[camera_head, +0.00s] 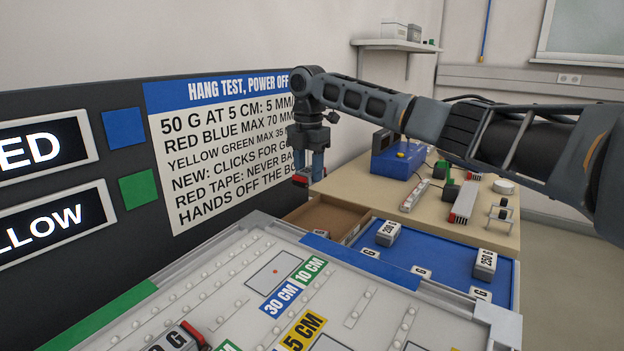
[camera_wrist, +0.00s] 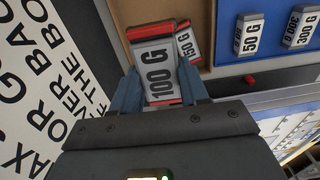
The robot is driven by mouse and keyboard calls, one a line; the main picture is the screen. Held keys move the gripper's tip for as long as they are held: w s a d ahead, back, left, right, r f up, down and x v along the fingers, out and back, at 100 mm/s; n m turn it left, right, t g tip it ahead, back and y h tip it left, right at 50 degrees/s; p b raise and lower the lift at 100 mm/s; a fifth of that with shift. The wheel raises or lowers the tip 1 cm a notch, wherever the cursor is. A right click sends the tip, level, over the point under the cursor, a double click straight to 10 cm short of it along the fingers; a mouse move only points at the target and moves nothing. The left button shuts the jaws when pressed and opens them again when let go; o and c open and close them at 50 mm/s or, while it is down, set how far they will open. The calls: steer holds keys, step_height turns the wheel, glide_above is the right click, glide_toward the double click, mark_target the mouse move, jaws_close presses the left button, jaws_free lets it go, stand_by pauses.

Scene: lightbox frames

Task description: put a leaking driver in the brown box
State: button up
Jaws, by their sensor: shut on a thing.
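My gripper (camera_head: 308,172) is shut on a grey block with red ends, labelled 100 G (camera_wrist: 160,72), seen between the fingers in the wrist view. In the head view only its red end shows below the fingers. It hangs over or near the brown box (camera_head: 325,214), an open tray left of the blue tray. In the wrist view another red-ended block, its label partly covered and ending in 50 G (camera_wrist: 188,40), lies beyond the held one, apparently in the brown box (camera_wrist: 211,20). I cannot pick out anything marked as a leaking driver.
A light board with pegs fills the front, with a partly visible weight (camera_head: 172,340). The dark sign wall stands left. A cluttered bench (camera_head: 400,218) lies behind.

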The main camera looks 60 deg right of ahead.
steer(key=w+d+f+b, duration=0.2)
steer(key=d+f, duration=0.3)
steer(key=d, duration=0.4)
steer(key=f+b, duration=0.4)
steer(key=f, duration=0.1)
steer(key=d+f+b, duration=0.1)
steer(key=f+b, duration=0.1)
steer(key=f, duration=0.1)
steer(key=shift+f, duration=0.15)
steer(key=o, duration=1.2)
steer(key=shift+r, duration=3.9)
